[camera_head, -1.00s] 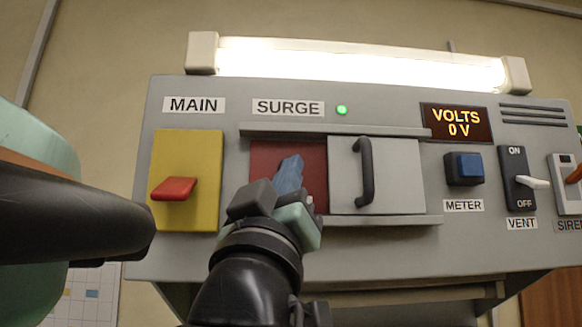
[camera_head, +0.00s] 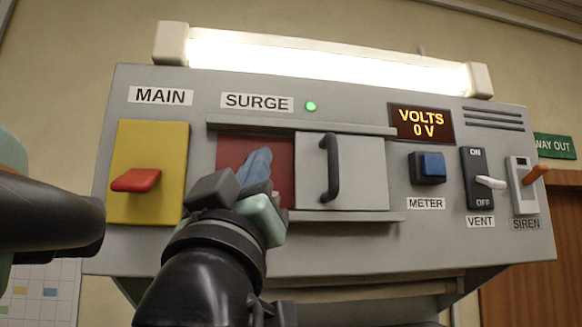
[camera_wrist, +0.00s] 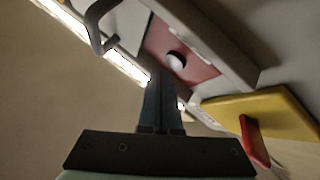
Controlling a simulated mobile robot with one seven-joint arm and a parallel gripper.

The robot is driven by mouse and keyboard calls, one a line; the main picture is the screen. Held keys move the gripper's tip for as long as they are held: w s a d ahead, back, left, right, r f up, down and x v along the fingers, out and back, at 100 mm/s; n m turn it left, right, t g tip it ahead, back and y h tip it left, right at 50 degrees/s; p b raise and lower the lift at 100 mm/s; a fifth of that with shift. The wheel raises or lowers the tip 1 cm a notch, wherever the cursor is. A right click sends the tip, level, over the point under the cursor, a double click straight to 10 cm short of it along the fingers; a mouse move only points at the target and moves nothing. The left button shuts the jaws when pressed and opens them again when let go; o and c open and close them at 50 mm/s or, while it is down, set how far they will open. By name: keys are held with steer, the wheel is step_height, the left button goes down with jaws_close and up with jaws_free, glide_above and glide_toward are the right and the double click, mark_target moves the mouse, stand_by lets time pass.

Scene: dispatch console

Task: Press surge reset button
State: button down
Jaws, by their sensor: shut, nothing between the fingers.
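The surge bay is a red panel (camera_head: 283,168) under the SURGE label (camera_head: 257,102). Its grey sliding door (camera_head: 365,175) stands to the right, leaving the red panel uncovered. A round pale button (camera_wrist: 175,61) sits on the red panel in the wrist view; in the head view my gripper hides it. My gripper (camera_head: 258,163) is shut and empty, its blue fingers in front of the red panel. In the wrist view the fingertips (camera_wrist: 161,78) lie just below the button in the picture; I cannot tell whether they touch it. A green lamp (camera_head: 310,106) beside the label is lit.
The door's dark handle (camera_head: 331,168) sticks out right of my gripper. A red MAIN lever (camera_head: 136,180) on a yellow plate is at left. The VOLTS display (camera_head: 421,123) reads 0 V. The METER button (camera_head: 432,165), VENT switch (camera_head: 490,182) and SIREN lever (camera_head: 537,173) are further right.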

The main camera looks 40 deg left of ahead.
steer(key=s+d, duration=0.1)
steer(key=d, duration=0.1)
steer(key=s+d, duration=0.1)
steer(key=s, duration=0.1)
steer(key=shift+s+d, duration=0.15)
steer(key=shift+d, duration=0.2)
steer(key=shift+s+r, duration=0.1)
stand_by(0.5)
step_height(320, 180, up, 8)
steer(key=shift+s+a+p, duration=0.15)
steer(key=shift+s+p, duration=0.05)
steer(key=shift+p, duration=0.1)
stand_by(0.5)
step_height(320, 180, down, 8)
steer(key=b, duration=0.1)
steer(key=shift+w+a, duration=0.2)
